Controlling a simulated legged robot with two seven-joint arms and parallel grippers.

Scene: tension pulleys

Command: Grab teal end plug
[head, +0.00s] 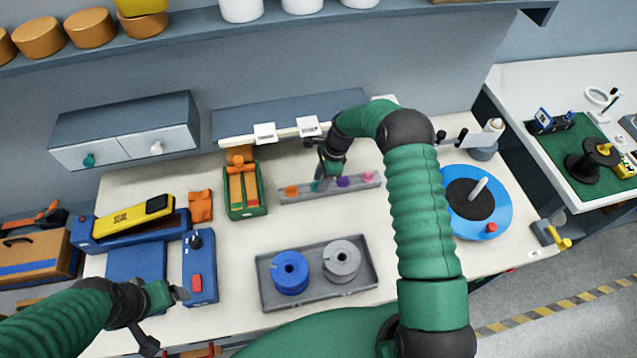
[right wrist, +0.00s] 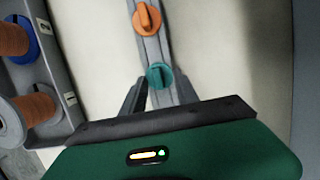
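The teal end plug (right wrist: 160,76) sits in the narrow grey rail (right wrist: 151,50), beside an orange end plug (right wrist: 147,18). In the head view the teal plug (head: 316,187) is partly hidden by my right gripper (head: 324,173), which is just above the rail. In the right wrist view the right gripper (right wrist: 160,92) is open, with one dark finger on either side of the rail and the teal plug just beyond the fingertips. I cannot tell whether they touch. My left gripper (head: 180,293) is near the blue device at left, and its opening is unclear.
A purple plug (head: 343,181) and a pink plug (head: 368,176) share the rail (head: 330,188). A grey tray (head: 318,299) with blue and grey spools lies in front. A green bin (head: 245,208) stands left, a blue turntable (head: 495,205) right. A shelf and drawers are behind.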

